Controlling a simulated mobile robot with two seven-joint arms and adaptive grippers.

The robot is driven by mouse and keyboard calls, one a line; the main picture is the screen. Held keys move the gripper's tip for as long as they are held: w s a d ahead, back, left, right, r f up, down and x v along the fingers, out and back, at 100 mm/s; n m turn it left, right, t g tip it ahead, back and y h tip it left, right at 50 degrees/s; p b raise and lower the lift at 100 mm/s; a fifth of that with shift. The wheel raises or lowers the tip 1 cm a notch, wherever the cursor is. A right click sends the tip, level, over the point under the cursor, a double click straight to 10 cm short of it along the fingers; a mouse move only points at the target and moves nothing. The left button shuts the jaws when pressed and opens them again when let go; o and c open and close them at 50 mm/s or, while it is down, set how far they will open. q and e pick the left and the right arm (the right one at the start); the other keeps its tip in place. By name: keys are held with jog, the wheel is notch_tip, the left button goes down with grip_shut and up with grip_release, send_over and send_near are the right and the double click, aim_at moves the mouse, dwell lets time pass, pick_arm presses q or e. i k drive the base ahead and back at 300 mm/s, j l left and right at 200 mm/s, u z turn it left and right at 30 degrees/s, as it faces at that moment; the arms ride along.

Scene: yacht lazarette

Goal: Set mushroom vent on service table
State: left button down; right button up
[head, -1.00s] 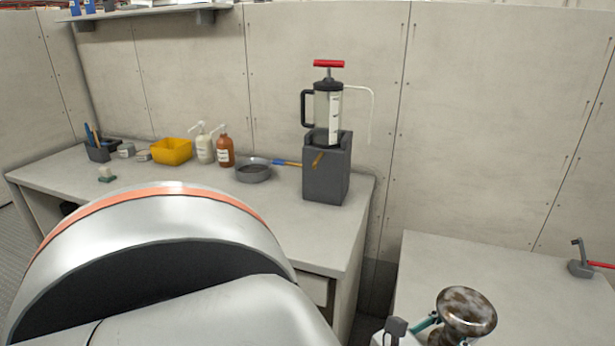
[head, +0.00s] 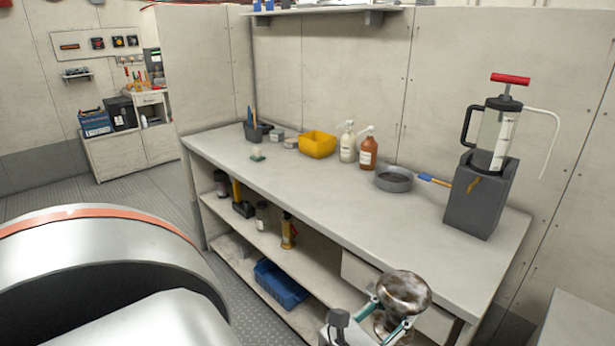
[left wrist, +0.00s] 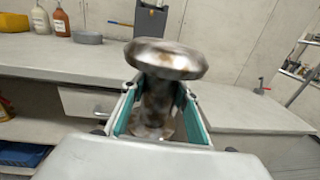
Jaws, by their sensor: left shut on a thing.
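The mushroom vent (head: 404,292) is a mottled brown and silver metal piece with a wide domed cap on a narrower stem. My left gripper (head: 392,328) is shut around its stem, cap upward, in front of the long pale bench (head: 330,210). In the left wrist view the vent's cap (left wrist: 165,60) rises above the teal-lined fingers (left wrist: 158,125), with the stem between them. A second pale surface (head: 580,325) shows at the lower right. I cannot tell which surface is the service table. My right gripper is out of view.
A hand pump in a grey holder (head: 478,200) stands at the bench's right end. A grey pan (head: 394,181), bottles (head: 367,152) and a yellow bin (head: 317,146) line the back. The bench's front strip is clear. A blue crate (head: 281,285) sits below.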

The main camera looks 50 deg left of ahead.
aim_at(293, 175)
jog(key=j+u, duration=0.15)
jog(key=j, duration=0.2)
jog(key=i+j+u, duration=0.15)
jog(key=j, duration=0.2)
jog(key=i+j, duration=0.15)
jog(key=j, duration=0.25)
jog(key=i+j, duration=0.1)
jog(key=j, duration=0.35)
